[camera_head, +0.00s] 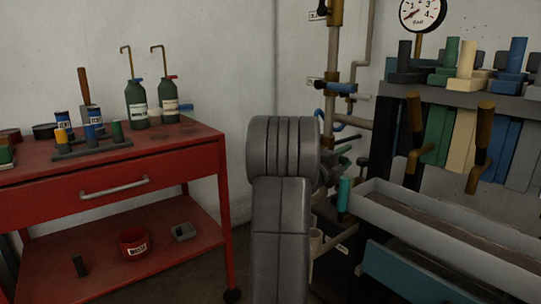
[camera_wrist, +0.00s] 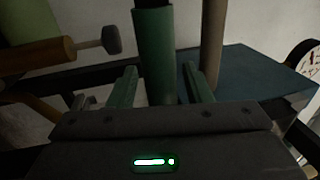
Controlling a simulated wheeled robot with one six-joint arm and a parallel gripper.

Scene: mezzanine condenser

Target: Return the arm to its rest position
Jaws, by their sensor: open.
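In the wrist view my gripper (camera_wrist: 160,70) is open, with its two green fingers spread apart. A green cylinder (camera_wrist: 155,42) stands upright beyond and between the fingertips. I cannot tell whether it lies within their reach, and nothing is visibly gripped. In the head view my arm (camera_head: 281,200) rises from the bottom centre. Its grey rounded joint mostly hides the gripper, which lies behind it toward the pipework. A teal cylinder (camera_head: 344,194) stands just right of the arm.
A red cart (camera_head: 105,185) with bottles and small items stands left. Vertical pipework (camera_head: 330,100) with valves rises behind the arm. A grey trough (camera_head: 440,235) and a rack with coloured plates (camera_head: 462,140) stand close at right. Some wall is bare between cart and arm.

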